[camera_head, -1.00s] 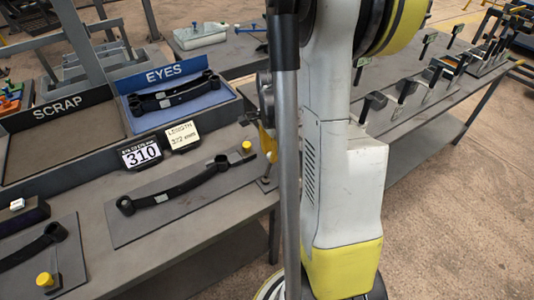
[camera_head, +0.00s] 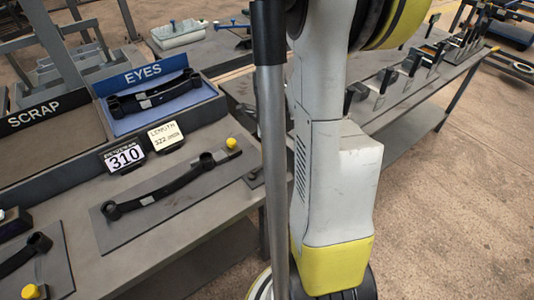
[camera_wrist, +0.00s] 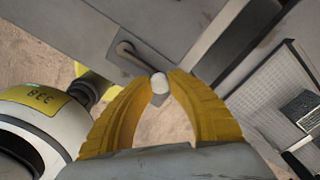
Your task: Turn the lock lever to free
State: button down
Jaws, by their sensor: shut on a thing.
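In the wrist view, my gripper (camera_wrist: 160,84) has its two yellow fingers closed around a pale round knob (camera_wrist: 160,86). The knob sits at the end of a short dark lever (camera_wrist: 138,54) on a grey plate (camera_wrist: 118,63). The lever runs up and left from the knob to a rounded pivot end. Any free or lock marking is not readable. In the head view, my own arm hides the gripper and the knob.
In the head view, a long dark leaf spring (camera_head: 165,188) lies on a plate with a yellow knob (camera_head: 231,143). Several clamps line the right bench (camera_head: 430,85).

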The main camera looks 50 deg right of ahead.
jog(key=shift+s, duration=0.1)
dwell(0.4)
jog(key=c, duration=1.2)
grip_release()
notch_tip(320, 180, up, 12)
jog(key=shift+a, duration=0.1)
